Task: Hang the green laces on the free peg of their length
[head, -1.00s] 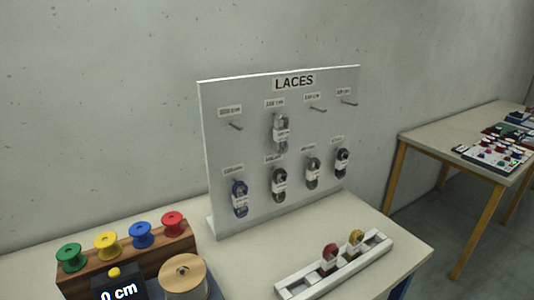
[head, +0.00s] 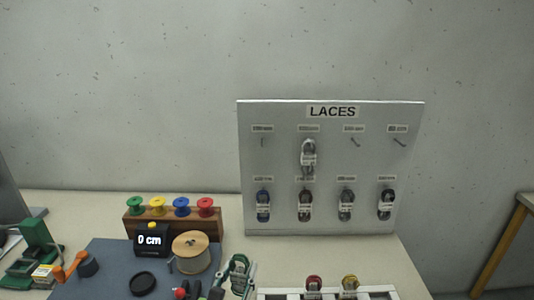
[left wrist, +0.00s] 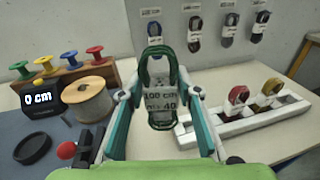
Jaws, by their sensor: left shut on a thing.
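My left gripper (head: 236,284) is at the bottom of the head view, shut on a bundle of green laces (head: 240,266). In the left wrist view the green laces (left wrist: 157,68) stand upright between the fingers, with a white label reading 100 cm (left wrist: 160,103). The white LACES board (head: 280,112) stands behind. Its upper row has bare pegs at the far left (head: 262,142), third (head: 354,142) and far right (head: 399,142); a pale bundle (head: 308,158) hangs second. The lower row holds blue, brown, grey and black bundles. Peg labels are too small to read. My right gripper is out of view.
A white slotted tray (head: 380,292) with red and yellow laces lies in front of the board. To the left stand a wooden rack of coloured spools (head: 130,224), a 0 cm display (head: 151,241) and a wooden spool (head: 191,252). Bare table lies between gripper and board.

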